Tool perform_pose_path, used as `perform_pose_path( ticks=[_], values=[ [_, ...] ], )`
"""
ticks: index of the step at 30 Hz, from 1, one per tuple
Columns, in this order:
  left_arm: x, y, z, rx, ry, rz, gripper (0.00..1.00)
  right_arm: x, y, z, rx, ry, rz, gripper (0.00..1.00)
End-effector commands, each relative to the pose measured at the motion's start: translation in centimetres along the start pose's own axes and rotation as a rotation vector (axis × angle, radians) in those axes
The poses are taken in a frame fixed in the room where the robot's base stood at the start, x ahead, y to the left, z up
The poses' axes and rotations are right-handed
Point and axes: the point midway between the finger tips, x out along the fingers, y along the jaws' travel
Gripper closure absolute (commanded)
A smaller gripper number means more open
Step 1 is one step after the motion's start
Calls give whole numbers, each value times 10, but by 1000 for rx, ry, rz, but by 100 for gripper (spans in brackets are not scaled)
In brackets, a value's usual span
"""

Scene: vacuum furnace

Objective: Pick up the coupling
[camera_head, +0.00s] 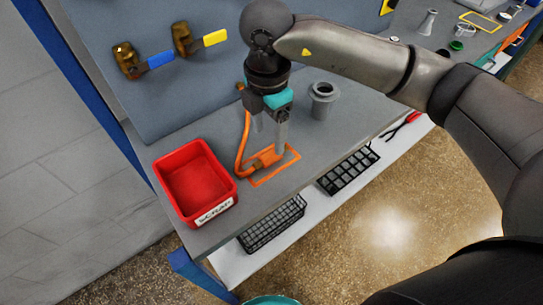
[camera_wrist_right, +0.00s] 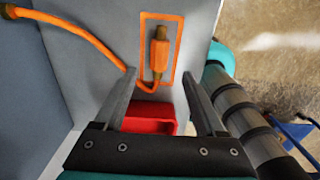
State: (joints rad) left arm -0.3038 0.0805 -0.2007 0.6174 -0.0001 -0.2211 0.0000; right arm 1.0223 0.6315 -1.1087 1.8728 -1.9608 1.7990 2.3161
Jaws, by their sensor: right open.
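The coupling (camera_head: 267,158) is a short orange-and-brass piece at the end of an orange hose (camera_head: 242,150). It lies on the grey bench inside an orange outlined rectangle (camera_head: 290,162). In the wrist view the coupling (camera_wrist_right: 159,55) lies lengthwise within the outline, ahead of the fingertips and roughly centred between them. My right gripper (camera_head: 270,141) points down over it, open, with nothing between its fingers; it also shows in the wrist view (camera_wrist_right: 158,74). In the head view its fingers partly cover the coupling and outline. I cannot tell the exact height gap. My left gripper is not in view.
A red scrap bin (camera_head: 224,178) stands left on the bench (camera_head: 210,237). A grey flanged cylinder (camera_head: 322,100) stands behind right of the gripper. Black baskets (camera_head: 272,224) sit on the lower shelf.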

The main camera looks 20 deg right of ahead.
Motion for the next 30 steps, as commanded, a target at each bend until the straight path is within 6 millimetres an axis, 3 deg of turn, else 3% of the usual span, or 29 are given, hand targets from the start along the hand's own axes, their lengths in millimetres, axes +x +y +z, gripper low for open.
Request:
perform_pose_path(
  ticks=[8,18,26,30],
  values=[
    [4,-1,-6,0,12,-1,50,24,0,1,1,1,-1,28],
    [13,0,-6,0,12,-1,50,68,1,4,1,0,-1,28],
    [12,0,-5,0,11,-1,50,71,1,4,0,1,1,28],
    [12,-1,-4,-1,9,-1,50,70,1,4,0,1,1,41]
  ],
)
